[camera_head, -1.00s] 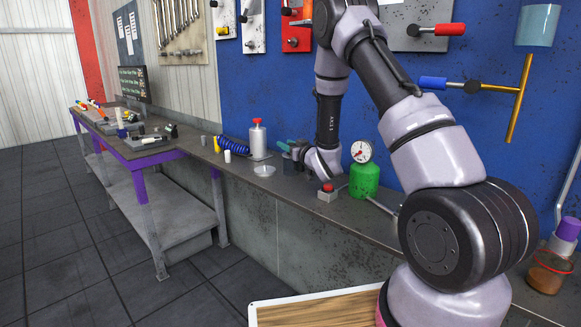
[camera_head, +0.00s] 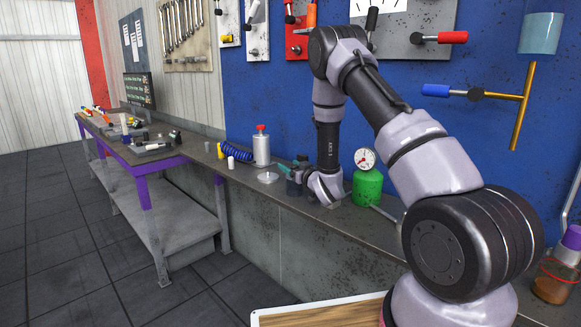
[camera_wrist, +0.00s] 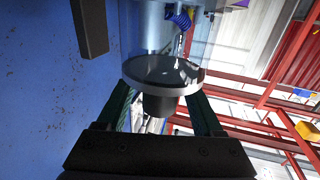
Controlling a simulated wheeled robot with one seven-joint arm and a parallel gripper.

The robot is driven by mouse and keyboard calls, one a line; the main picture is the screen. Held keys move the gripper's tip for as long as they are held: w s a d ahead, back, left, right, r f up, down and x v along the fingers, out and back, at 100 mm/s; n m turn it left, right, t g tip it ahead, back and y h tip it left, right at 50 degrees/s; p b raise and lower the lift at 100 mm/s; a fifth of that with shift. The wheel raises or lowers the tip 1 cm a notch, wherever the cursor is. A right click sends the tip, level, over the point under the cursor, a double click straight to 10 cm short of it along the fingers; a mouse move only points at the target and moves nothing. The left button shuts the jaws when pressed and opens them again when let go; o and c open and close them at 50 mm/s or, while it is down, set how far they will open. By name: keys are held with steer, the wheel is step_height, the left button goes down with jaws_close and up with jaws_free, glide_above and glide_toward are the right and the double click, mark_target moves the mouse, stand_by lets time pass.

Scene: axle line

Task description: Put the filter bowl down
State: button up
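In the wrist view a clear cylindrical filter bowl (camera_wrist: 165,72), with a pale rim, dark inner disc and dark stub, sits between my gripper's green fingers (camera_wrist: 166,100). The fingers appear shut on it; the exact contact is partly hidden behind the rim. In the head view my gripper (camera_head: 292,166) is low over the dark bench (camera_head: 350,222), pointing left. The bowl cannot be made out clearly there, and I cannot tell whether it touches the bench.
A shallow clear dish (camera_head: 268,177) and a grey red-topped bottle (camera_head: 262,148) stand left of my gripper, near a blue coil (camera_head: 236,154) and white cup (camera_head: 230,163). A green gauge tank (camera_head: 367,187) stands to the right. The blue wall (camera_head: 260,95) is behind.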

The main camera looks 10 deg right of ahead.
steer(key=shift+r, duration=0.1)
steer(key=shift+s+d, duration=0.15)
steer(key=shift+s, duration=0.1)
steer(key=v, duration=1.1)
steer(key=w+d+r+m+h, duration=0.25)
steer(key=d+r+h, duration=0.2)
steer(key=r, duration=0.55)
steer(key=s+d+r+m+g+h, duration=0.1)
steer(key=s+d+r+m+g, duration=0.15)
steer(key=r, duration=0.25)
steer(key=s+d+r+m+g+h, duration=0.1)
steer(key=s+r, duration=0.3)
steer(key=r, duration=0.1)
steer(key=s+a+r+g, duration=0.1)
steer(key=s+r+g, duration=0.1)
steer(key=s, duration=0.7)
steer(key=s+a+r+m+g+y, duration=0.1)
steer(key=s+r+g, duration=0.1)
steer(key=s, duration=0.7)
steer(key=s+a+r+m+g+y, duration=0.1)
steer(key=s+r+g, duration=0.1)
steer(key=s, duration=0.7)
steer(key=shift+a+r, duration=0.4)
steer(key=shift+r, duration=0.35)
